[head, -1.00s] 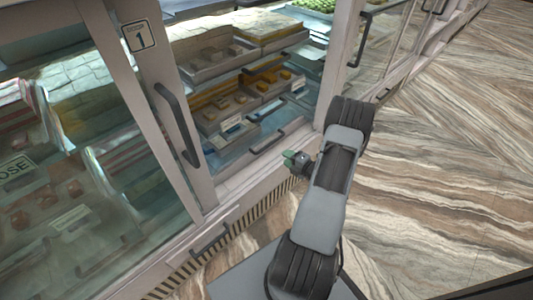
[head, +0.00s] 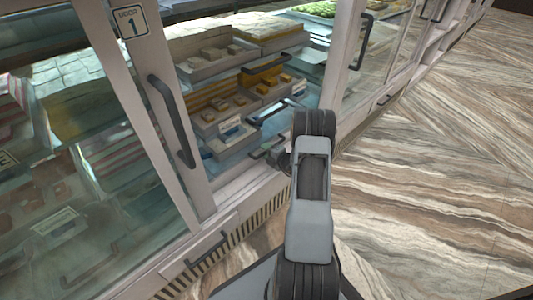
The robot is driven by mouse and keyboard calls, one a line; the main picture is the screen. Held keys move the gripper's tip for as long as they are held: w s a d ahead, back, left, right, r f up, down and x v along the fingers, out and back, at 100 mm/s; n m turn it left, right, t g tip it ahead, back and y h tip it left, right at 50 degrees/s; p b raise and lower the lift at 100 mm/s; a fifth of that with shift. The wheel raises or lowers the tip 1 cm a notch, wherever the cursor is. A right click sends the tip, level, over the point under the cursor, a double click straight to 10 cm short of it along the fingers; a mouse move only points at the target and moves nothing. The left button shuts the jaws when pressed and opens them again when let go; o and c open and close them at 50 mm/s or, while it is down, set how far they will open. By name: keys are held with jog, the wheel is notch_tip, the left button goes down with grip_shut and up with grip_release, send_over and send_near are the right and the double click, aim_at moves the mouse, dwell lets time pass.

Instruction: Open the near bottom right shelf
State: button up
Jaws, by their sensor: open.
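The display case stands with its door 1 (head: 132,22) slid aside, leaving its shelves in plain view. A bottom shelf (head: 225,150) inside holds trays of sweets and price cards, with a dark bar handle (head: 268,147) at its front right. My gripper (head: 284,161) is small in view, close to that handle by the case's lower sill. My own arm hides much of it, so I cannot tell whether it touches the handle. I see nothing held in it.
An upper shelf (head: 215,67) with trays has its own bar handle (head: 265,64). A door handle (head: 172,118) stands upright at left. A low handle (head: 207,250) sits on the base panel. A frame post (head: 342,60) rises at right. The striped floor (head: 430,170) is clear.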

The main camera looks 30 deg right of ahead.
jog(key=shift+w, duration=0.1)
jog(key=shift+c, duration=0.2)
grip_shut()
dwell(0.4)
